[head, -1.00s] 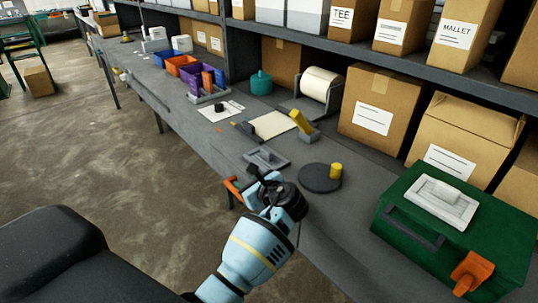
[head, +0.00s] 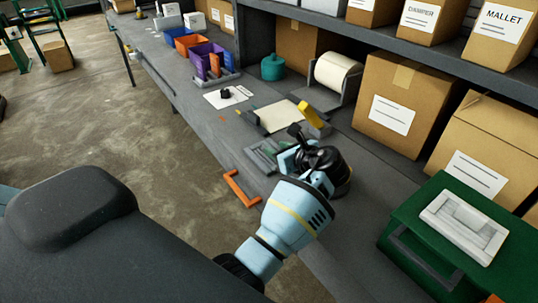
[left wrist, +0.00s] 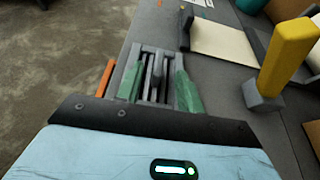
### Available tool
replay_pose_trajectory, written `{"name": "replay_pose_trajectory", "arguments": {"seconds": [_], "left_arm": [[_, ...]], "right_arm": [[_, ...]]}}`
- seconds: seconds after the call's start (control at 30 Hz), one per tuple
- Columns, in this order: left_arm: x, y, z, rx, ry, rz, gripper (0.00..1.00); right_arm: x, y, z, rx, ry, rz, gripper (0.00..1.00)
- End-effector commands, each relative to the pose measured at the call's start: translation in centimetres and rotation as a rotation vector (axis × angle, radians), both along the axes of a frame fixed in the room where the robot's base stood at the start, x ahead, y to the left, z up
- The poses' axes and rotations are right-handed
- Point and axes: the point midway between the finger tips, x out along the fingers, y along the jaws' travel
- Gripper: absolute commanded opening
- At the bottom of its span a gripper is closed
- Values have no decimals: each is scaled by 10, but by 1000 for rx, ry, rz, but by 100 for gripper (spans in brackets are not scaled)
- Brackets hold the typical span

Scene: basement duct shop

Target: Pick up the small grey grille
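The small grey grille (head: 257,157) lies flat on the dark grey bench, partly hidden by my left gripper (head: 272,152). In the left wrist view the slatted grille (left wrist: 154,68) shows between the two green fingers of the left gripper (left wrist: 160,84). The fingers are apart, one on each side of it; I cannot tell whether they touch it. A second, paler grille-like panel (head: 465,224) lies on the green toolbox (head: 410,217) at the right. My right gripper is not in view.
An orange handle (head: 238,190) is at the bench's front edge, left of the gripper. A yellow block (left wrist: 288,55) on a grey base stands right of the grille. A tan sheet (head: 277,116) lies behind. Cardboard boxes (head: 393,105) line the back under a shelf.

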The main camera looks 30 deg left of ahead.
Motion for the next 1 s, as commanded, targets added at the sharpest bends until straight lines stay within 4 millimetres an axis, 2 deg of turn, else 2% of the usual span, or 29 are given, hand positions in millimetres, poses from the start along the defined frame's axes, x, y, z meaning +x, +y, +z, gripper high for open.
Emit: {"name": "replay_pose_trajectory", "arguments": {"seconds": [0.17,0.5,0.77,1.0], "left_arm": [[2,5,-1,1,-1,0,37],[16,42,-17,1,0,0,37],[17,45,-18,0,-2,-1,37],[17,45,-17,0,-2,-1,6]], "right_arm": [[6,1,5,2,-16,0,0],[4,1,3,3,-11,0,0],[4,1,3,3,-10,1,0],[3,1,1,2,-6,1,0]]}}
